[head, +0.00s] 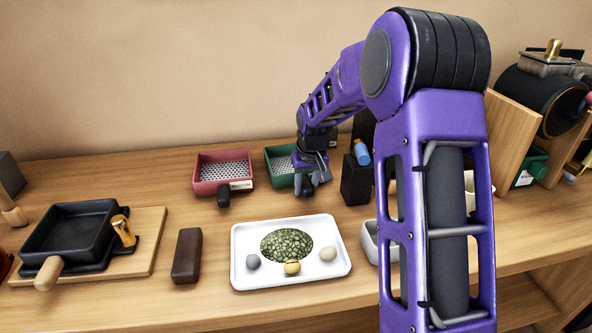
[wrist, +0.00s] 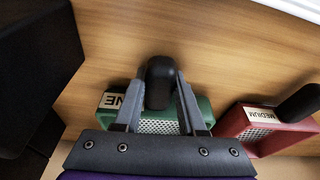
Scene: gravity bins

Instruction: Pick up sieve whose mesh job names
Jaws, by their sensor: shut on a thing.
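A green sieve (head: 277,165) with a pale mesh stands at the back of the bench, partly hidden by my arm. In the wrist view the green sieve (wrist: 205,106) has a white label, partly hidden, showing the letters "NE". My gripper (head: 312,188) is at its front, and in the wrist view my gripper (wrist: 160,84) is shut on its black handle (wrist: 160,68), one finger each side. A red sieve (head: 224,171) lies to its left; in the wrist view the red sieve (wrist: 250,132) is labelled "MEDIUM".
A white tray (head: 250,278) with a green speckled disc and small round pieces is in front. A black block (head: 355,182) with a blue item on top stands right of my gripper. A black pan (head: 70,236) and a dark brown block (head: 187,256) are at left.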

